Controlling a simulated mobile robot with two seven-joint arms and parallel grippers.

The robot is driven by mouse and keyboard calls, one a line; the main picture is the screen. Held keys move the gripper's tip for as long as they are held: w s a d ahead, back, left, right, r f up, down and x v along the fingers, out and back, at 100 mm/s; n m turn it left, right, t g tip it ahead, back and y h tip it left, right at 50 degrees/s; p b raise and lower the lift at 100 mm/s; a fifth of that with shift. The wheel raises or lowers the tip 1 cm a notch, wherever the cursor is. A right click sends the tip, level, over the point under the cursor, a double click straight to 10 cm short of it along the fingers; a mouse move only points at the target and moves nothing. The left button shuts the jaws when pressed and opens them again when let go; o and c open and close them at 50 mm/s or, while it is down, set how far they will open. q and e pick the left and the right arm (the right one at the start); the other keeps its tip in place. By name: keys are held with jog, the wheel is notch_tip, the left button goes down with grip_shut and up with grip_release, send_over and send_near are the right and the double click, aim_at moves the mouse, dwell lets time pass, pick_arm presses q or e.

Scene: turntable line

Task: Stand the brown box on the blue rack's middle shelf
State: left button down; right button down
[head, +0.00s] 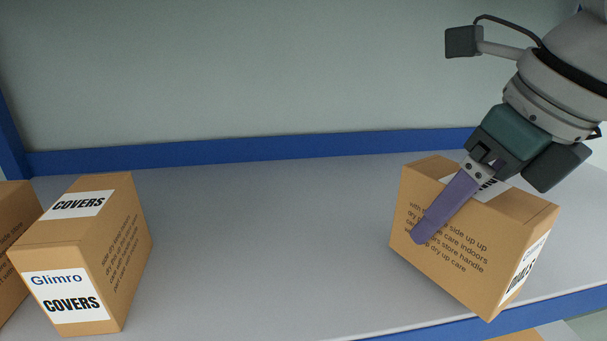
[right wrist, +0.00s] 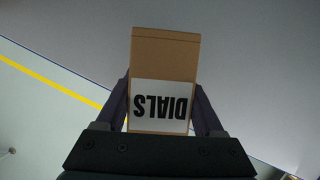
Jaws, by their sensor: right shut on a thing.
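The brown box (head: 450,240) is at the right of the head view, over the grey shelf (head: 270,240) of the blue rack (head: 220,156). In the right wrist view the box (right wrist: 165,55) has a white label reading DIALS. My right gripper (head: 425,235) is shut on it, with a purple finger along its printed side; both fingers flank it in the wrist view (right wrist: 165,105). The box's lower front corner is close to the shelf's front edge. I cannot tell whether its base touches the shelf. My left gripper is not in view.
A brown box labelled Glimro COVERS (head: 125,245) stands at the left of the shelf, with another brown box (head: 12,225) cut off beside it. The shelf between the COVERS box and the held box is clear. Part of another brown box (head: 520,336) shows below the front edge.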

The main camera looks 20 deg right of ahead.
aim_at(420, 192)
jog(key=w, duration=0.4)
jog(key=shift+a+r, duration=0.1)
jog(key=shift+a, duration=0.25)
jog(key=w, duration=0.2)
jog(key=w+p, duration=0.1)
jog(key=shift+a+f, duration=0.25)
jog(key=shift+f, duration=0.1)
jog(key=shift+s+f, duration=0.1)
jog(key=shift+f, duration=0.45)
grip_release()
